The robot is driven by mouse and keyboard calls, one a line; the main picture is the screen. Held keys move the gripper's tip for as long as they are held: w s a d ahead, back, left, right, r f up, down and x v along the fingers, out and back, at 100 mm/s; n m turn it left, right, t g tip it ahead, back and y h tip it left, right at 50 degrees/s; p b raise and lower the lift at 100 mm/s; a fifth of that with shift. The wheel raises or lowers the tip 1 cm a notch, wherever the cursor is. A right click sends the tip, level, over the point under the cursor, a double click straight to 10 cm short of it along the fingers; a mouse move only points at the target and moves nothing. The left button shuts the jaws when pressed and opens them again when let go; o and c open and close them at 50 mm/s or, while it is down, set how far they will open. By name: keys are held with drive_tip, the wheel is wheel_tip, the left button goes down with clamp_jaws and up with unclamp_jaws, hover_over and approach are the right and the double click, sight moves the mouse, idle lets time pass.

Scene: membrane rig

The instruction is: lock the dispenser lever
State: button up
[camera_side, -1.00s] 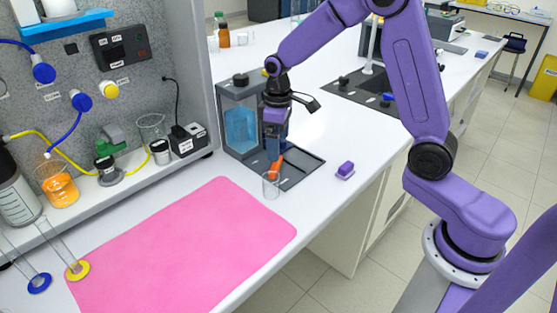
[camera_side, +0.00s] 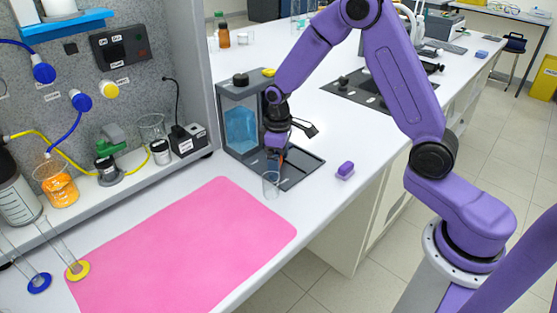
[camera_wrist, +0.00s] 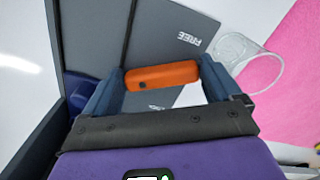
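The dispenser (camera_side: 240,125) is a grey frame with a blue liquid tank and a dark base plate (camera_side: 308,163) in the side view. Its orange lever (camera_wrist: 162,75) lies crosswise between my two fingers in the wrist view, its ends close to both; contact is unclear. In the side view only slivers of orange show below my gripper (camera_side: 277,150), which is low over the base plate. My gripper (camera_wrist: 162,80) has its fingers wide apart. The word FREE is printed on the plate beyond the lever; another label is partly hidden behind the lever.
A clear glass beaker (camera_side: 271,185) stands at the front of the base plate, also in the wrist view (camera_wrist: 245,62). A pink mat (camera_side: 190,245) lies in front. A small purple block (camera_side: 346,170) sits to the right. The counter further back right is partly free.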

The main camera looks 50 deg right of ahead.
drive_tip(key=shift+m, duration=0.3)
drive_tip(key=m, duration=0.3)
drive_tip(key=w+m, duration=0.1)
drive_tip(key=m, duration=0.1)
drive_tip(key=shift+a, duration=0.35)
drive_tip(key=m, duration=0.3)
drive_tip(key=w+m, duration=0.1)
drive_tip(key=m, duration=0.2)
drive_tip(key=shift+w+m, duration=0.1)
drive_tip(key=shift+m, duration=0.2)
drive_tip(key=o, duration=0.7)
drive_tip(key=shift+o, duration=0.2)
drive_tip(key=shift+r, duration=0.15)
wheel_tip(320, 180, up, 17)
drive_tip(key=shift+a+r, duration=0.1)
